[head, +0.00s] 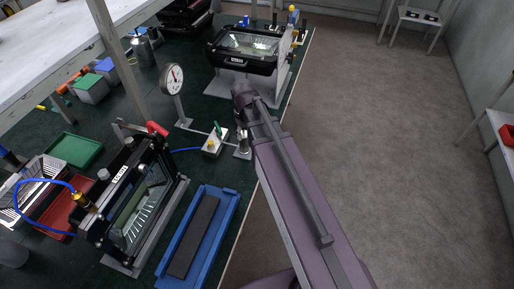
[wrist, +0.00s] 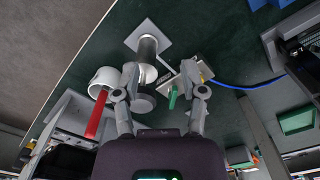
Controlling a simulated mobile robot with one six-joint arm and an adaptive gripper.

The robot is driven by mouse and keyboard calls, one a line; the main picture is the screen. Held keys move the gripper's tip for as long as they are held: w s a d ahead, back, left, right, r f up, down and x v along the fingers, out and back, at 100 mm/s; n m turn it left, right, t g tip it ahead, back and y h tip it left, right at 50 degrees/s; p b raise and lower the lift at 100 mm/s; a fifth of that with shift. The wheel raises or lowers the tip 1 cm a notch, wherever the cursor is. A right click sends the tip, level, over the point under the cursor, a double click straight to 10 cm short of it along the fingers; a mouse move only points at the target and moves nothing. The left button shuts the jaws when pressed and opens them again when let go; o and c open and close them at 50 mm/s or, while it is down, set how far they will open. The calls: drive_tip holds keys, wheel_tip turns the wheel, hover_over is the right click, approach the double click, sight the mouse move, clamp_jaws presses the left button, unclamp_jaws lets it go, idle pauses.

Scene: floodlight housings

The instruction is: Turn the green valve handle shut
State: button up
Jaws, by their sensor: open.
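The green valve handle (head: 217,130) stands up from a small pale block (head: 211,150) on the dark green bench in the head view. In the wrist view the green handle (wrist: 172,99) shows between the two fingers of my gripper (wrist: 163,91), closer to the right finger. The fingers are apart with nothing held between them. I cannot tell how far the handle is from the fingertips in depth. In the head view my arm covers most of the gripper, just right of the valve.
A blue hose (head: 187,150) runs left from the valve. A round gauge (head: 173,79) stands behind it. Floodlight housings stand front left (head: 140,200) and at the back (head: 246,45). A blue tray (head: 167,262) lies in front. A metal cylinder (wrist: 147,50) stands near my left finger.

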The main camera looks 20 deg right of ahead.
drive_tip(key=s+d+m, duration=0.2)
drive_tip(key=s+m, duration=0.1)
drive_tip(key=s, duration=0.4)
drive_tip(key=shift+s+f, duration=0.15)
drive_tip(key=shift+s, duration=0.1)
drive_tip(key=r+n+p, duration=0.1)
drive_tip(key=n, duration=0.1)
hover_over(218, 126)
drive_tip(key=shift+s+r, duration=0.1)
drive_tip(key=shift+r, duration=0.05)
wheel_tip(218, 126, down, 14)
drive_tip(key=b, duration=1.3)
drive_tip(key=shift+r+b, duration=0.15)
drive_tip(key=shift+b, duration=0.2)
idle(0.4)
